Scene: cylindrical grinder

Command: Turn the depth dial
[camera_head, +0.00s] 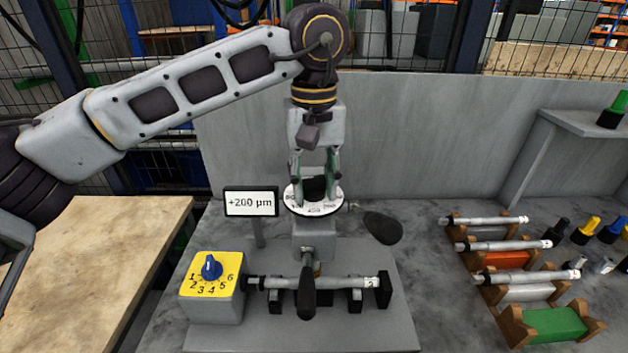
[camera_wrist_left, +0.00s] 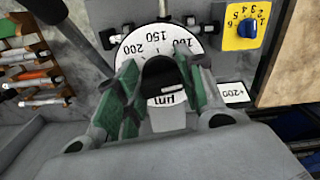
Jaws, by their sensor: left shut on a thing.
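The depth dial (camera_head: 328,206) is a white disc with printed numbers and a dark knob on top, standing on the grinder. My left gripper (camera_head: 316,184) comes down from above and is shut on the dark knob of the dial. In the left wrist view the dial (camera_wrist_left: 138,45) shows 100, 150 and 200 along its edge, and the green-padded fingers (camera_wrist_left: 160,85) sit on either side of the black knob (camera_wrist_left: 163,73). A small display (camera_head: 251,202) left of the dial reads +200 µm. My right gripper is not in view.
A yellow box (camera_head: 225,271) with a blue knob (camera_head: 211,266) numbered 1 to 6 stands at front left. A shaft (camera_head: 330,283) lies across the grinder. A dark handle (camera_head: 382,228) juts out right of the dial. Several shafts rest on coloured holders (camera_head: 555,325) at right.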

